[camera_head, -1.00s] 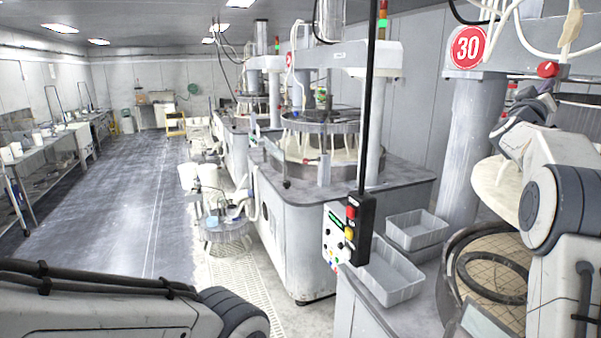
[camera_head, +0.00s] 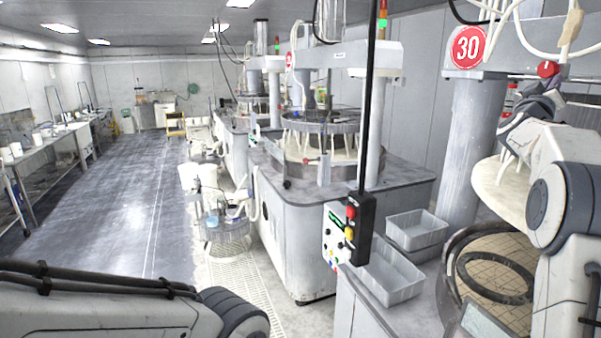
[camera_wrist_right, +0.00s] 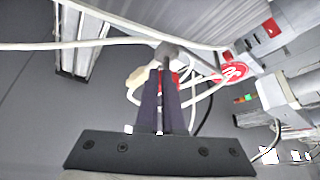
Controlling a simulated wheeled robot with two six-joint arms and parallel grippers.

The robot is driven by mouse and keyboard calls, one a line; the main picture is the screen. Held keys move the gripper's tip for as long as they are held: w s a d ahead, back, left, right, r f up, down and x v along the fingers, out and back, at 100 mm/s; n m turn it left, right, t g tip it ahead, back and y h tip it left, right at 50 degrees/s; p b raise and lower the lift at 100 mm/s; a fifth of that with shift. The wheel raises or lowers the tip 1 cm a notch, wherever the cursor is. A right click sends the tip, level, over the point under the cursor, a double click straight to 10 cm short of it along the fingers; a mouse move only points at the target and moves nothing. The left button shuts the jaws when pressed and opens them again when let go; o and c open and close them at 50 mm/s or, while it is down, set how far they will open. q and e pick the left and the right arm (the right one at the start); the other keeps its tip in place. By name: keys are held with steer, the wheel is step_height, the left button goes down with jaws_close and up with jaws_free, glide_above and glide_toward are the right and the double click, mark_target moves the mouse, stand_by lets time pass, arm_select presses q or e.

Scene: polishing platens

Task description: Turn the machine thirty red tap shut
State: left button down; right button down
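The red tap (camera_head: 547,69) sits under the white beam beside the machine thirty sign (camera_head: 467,46), at the upper right of the head view. My right gripper (camera_head: 545,88) reaches up to it from below. In the right wrist view two dark fingers (camera_wrist_right: 162,95) stand close together, and red of the tap (camera_wrist_right: 175,77) shows at their tips. They look closed on the tap, though the contact is partly hidden. A grey fitting (camera_wrist_right: 168,50) is just beyond. My left arm crosses the lower left of the head view; its gripper is out of view.
White hoses (camera_head: 512,18) loop around the beam close to the tap. The machine's thick column (camera_head: 474,140) stands left of my right arm. A hanging button box (camera_head: 350,232) and grey trays (camera_head: 416,230) are lower, near the middle. The aisle floor at left is clear.

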steer(key=shift+s+r, duration=0.2)
steer(key=shift+r, duration=0.05)
steer(key=s+a+b, duration=0.2)
steer(key=a, duration=0.3)
steer(key=shift+s+a+f+b, duration=0.2)
steer(key=shift+s+f+b, duration=0.1)
steer(key=shift+f, duration=0.1)
